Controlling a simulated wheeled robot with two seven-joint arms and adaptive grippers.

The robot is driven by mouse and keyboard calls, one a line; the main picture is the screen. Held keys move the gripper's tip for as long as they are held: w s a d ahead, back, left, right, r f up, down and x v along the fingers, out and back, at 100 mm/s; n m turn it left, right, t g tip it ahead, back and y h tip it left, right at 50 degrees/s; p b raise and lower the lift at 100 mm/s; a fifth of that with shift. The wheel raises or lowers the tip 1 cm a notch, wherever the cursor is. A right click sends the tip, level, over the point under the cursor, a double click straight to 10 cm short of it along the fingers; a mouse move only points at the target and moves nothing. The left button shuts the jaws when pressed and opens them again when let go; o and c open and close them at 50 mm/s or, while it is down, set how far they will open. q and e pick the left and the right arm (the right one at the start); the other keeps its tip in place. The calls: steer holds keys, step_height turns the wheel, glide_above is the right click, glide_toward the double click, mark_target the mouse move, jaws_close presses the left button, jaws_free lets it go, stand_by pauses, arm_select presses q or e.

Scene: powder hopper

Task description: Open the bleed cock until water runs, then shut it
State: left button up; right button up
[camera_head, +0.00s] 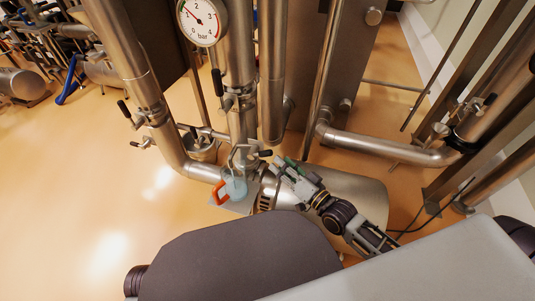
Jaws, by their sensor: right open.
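A small metal cock (242,153) with a black-tipped lever (265,153) sits on the pipework at the centre. The lever points to the right. A pale blue translucent jug (236,187) with an orange handle (219,193) stands below the cock's outlet. Whether water runs is too small to tell. My right gripper (277,167) is open, just right of and below the lever's black tip. A gap seems to separate them, but contact cannot be ruled out. My left gripper is out of view.
A round pressure gauge (202,20) marked in bar hangs above; its red needle points up and left. Steel pipes surround the cock, with black-handled valves (127,112) on the left. A steel pipe (385,149) crosses at right. The orange floor (70,190) at left is clear.

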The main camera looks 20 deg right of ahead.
mark_target(267, 153)
steer(key=b+x, duration=0.1)
steer(key=x, duration=0.4)
steer(key=shift+w+a+b, duration=0.1)
steer(key=shift+w+b, duration=0.15)
steer(key=shift+b, duration=0.05)
steer(key=shift+x, duration=1)
arm_select(q)
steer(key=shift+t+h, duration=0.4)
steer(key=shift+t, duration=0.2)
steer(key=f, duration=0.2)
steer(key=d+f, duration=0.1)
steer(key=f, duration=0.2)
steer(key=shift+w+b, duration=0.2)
steer(key=shift+b, duration=0.1)
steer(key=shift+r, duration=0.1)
arm_select(e)
jaws_close()
